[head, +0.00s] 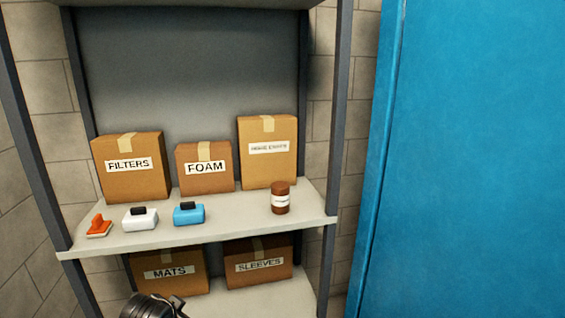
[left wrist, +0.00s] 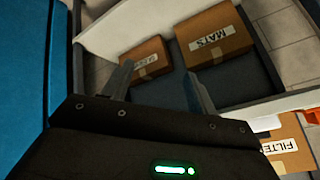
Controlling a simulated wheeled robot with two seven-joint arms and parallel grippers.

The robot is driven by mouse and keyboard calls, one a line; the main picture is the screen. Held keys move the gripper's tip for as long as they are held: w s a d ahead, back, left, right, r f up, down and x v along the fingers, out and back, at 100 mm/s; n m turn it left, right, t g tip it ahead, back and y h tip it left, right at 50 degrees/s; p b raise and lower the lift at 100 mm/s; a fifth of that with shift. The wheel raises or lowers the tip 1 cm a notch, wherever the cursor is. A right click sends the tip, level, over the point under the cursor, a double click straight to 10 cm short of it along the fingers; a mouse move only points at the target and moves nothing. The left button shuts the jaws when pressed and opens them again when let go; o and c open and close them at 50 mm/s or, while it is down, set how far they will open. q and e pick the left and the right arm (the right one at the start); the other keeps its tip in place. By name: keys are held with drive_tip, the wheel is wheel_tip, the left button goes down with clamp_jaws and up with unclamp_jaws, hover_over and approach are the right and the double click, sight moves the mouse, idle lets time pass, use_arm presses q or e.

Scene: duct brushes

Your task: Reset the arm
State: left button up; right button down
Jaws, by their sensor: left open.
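My left gripper (left wrist: 158,73) shows in the left wrist view with its two fingers apart and nothing between them. Beyond the fingers are the lower-shelf boxes; I see no contact. In the head view a dark rounded part, likely of my left arm, shows at the bottom edge; its fingers cannot be made out there. My right gripper is in neither view. On the upper shelf stand an orange brush-like item (head: 99,227), a white item with a black top (head: 140,219) and a blue item with a black top (head: 188,214).
The shelf rack (head: 215,228) holds boxes marked FILTERS (head: 135,185), FOAM (head: 206,182) and one at right (head: 267,168), plus a brown jar (head: 280,203). MATS (head: 170,285) and SLEEVES (head: 258,278) boxes sit below. A tall blue panel (head: 470,160) stands at right.

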use_arm(q)
drive_tip(key=s+d+f+n+g, duration=0.1)
drive_tip(key=s+f, duration=0.3)
drive_tip(key=s, duration=0.7)
drive_tip(key=s+f+n+g+h, duration=0.15)
drive_tip(key=s+f, duration=0.35)
drive_tip(key=s, duration=0.5)
drive_tip(key=s+d+f+n+g+y, duration=0.15)
drive_tip(key=s+f, duration=0.25)
drive_tip(key=s, duration=0.7)
wheel_tip(320, 180, down, 24)
drive_tip(key=g+h, duration=0.1)
drive_tip(key=g, duration=0.1)
drive_tip(key=s+a+f, duration=0.3)
drive_tip(key=s+f, duration=1.4)
drive_tip(key=s, duration=0.1)
drive_tip(key=shift+m+g, duration=0.3)
drive_tip(key=shift+g, duration=0.1)
drive_tip(key=shift+a, duration=0.1)
